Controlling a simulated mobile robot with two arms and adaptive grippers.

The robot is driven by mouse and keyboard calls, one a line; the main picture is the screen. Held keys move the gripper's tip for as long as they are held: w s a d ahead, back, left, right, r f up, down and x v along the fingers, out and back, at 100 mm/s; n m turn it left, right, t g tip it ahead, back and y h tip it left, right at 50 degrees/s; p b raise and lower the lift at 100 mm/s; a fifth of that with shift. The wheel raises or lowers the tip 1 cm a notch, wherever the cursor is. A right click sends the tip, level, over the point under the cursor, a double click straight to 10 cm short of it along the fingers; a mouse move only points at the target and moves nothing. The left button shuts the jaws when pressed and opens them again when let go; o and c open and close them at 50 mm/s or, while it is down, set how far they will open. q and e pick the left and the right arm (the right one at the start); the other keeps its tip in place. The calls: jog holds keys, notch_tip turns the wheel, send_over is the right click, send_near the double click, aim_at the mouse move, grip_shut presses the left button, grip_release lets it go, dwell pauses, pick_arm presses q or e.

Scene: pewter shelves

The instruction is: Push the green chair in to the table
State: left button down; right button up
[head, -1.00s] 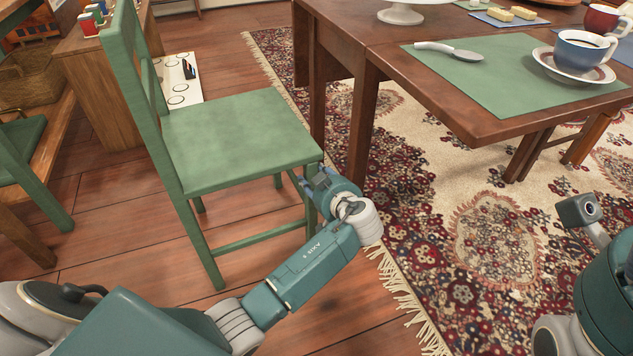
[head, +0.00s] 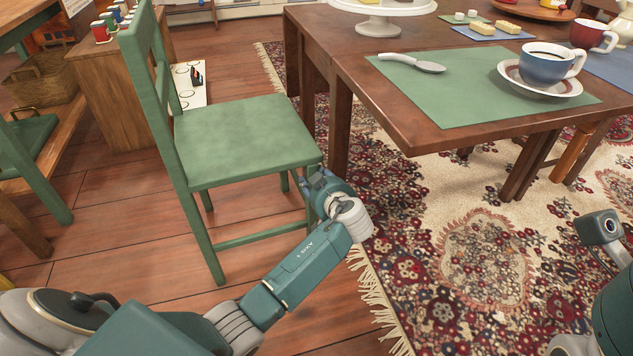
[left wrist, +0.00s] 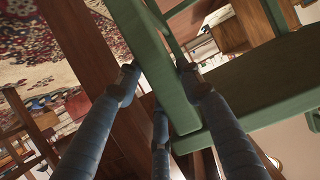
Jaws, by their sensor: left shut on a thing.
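The green chair (head: 245,140) stands upright on the wooden floor, left of the table (head: 400,120). Its seat front faces the table's left side, with a small gap to the table leg. My left gripper (head: 318,183) is at the seat's near right corner, at the top of the front leg. In the left wrist view its fingers (left wrist: 160,85) are shut around a green bar of the chair (left wrist: 155,60), seemingly that leg. The exact contact is partly hidden in the head view. My right gripper is out of view; only part of that arm shows at the right edge.
A patterned rug (head: 480,255) lies under the table, its fringe beside my left gripper. A cup (head: 547,65) on a saucer and a green placemat (head: 470,95) are near the table edge. Another green chair (head: 35,185) and a wooden cabinet (head: 125,95) stand left.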

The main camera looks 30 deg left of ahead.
pick_arm(q)
jog(key=shift+w+d, duration=0.25)
jog(key=shift+d, duration=0.15)
jog(key=c, duration=1)
grip_release()
jog(key=shift+c, duration=0.2)
jog(key=shift+a, duration=0.1)
jog(key=shift+s, duration=0.1)
jog(key=v, duration=1.2)
